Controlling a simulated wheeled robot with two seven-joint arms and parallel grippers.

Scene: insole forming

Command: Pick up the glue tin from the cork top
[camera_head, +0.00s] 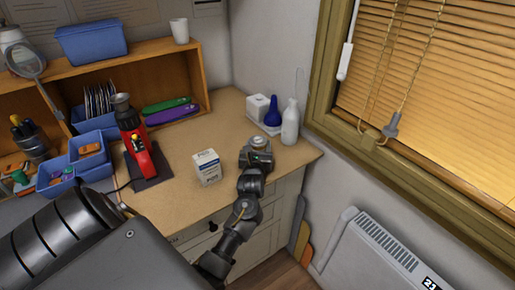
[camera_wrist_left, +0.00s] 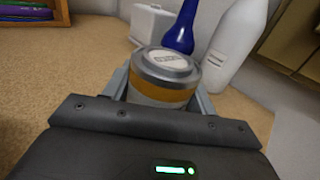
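The glue tin has a grey lid with a pale label and an amber band. In the left wrist view the tin (camera_wrist_left: 165,80) stands between the two fingers of my left gripper (camera_wrist_left: 160,95). In the head view its lid (camera_head: 259,142) shows at my left gripper (camera_head: 257,153), near the right end of the cork top (camera_head: 222,125). The fingers lie close along both sides of the tin. I cannot tell whether they press on it. The tin's lower part is hidden. My right gripper is in neither view.
A white box (camera_head: 207,167) stands just left of the gripper. Behind the tin are a white bottle (camera_head: 290,122), a blue bulb bottle (camera_head: 273,112) and a white holder (camera_head: 257,107). A red tool (camera_head: 137,140) stands farther left. Bare cork lies around the box.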

